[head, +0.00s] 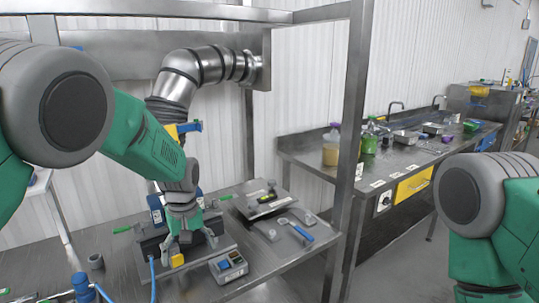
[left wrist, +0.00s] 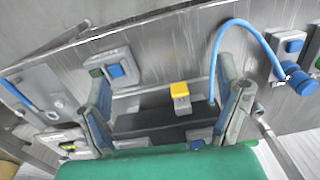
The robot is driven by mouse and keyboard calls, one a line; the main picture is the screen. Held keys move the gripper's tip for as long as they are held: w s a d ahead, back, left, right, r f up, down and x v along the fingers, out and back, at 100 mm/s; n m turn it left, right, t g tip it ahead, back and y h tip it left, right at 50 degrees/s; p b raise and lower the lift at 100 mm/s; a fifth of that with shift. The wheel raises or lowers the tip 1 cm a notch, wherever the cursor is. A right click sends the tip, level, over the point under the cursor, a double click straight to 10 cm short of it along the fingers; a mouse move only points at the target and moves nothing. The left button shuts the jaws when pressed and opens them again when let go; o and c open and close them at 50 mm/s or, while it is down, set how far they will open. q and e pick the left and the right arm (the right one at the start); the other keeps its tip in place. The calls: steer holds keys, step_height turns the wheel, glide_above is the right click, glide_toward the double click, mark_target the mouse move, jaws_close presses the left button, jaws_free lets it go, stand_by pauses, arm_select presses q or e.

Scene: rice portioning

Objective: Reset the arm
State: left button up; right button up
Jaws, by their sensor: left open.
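My left gripper (head: 191,243) points down over the near part of the metal table. Its two fingers are spread, with nothing visible between the tips in its grasp. In the left wrist view, my left gripper (left wrist: 165,105) shows its fingers apart on either side of a yellow-topped part (left wrist: 180,90). This yellow part also shows in the head view (head: 177,261), just below the fingers; whether they touch cannot be told. My right arm (head: 485,215) shows at the right edge of the head view, but its gripper is out of frame.
A control box (head: 229,266) with a blue button stands close right of the left gripper. A blue-handled tool (head: 302,234) and a grey plate device (head: 264,199) lie farther right. A steel post (head: 351,130) rises at the table's right. A blue hose (left wrist: 217,50) arches beside the gripper.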

arm_select(q)
steer(key=s+a+f+m+b, duration=0.1)
steer(key=s+a+f+b, duration=0.25)
steer(key=s+f, duration=0.65)
steer(key=s+a+f+m+b, duration=0.2)
steer(key=s+a+f+b, duration=0.3)
steer(key=f, duration=0.9)
steer(key=s+f+m+b, duration=0.2)
steer(key=s+f, duration=0.2)
steer(key=s, duration=0.9)
steer(key=s+f+m+b, duration=0.2)
steer(key=s+f, duration=0.3)
steer(key=s, duration=0.7)
steer(key=shift+s+a+f+t, duration=0.2)
steer(key=shift+s+t, duration=0.1)
steer(key=shift+s, duration=0.1)
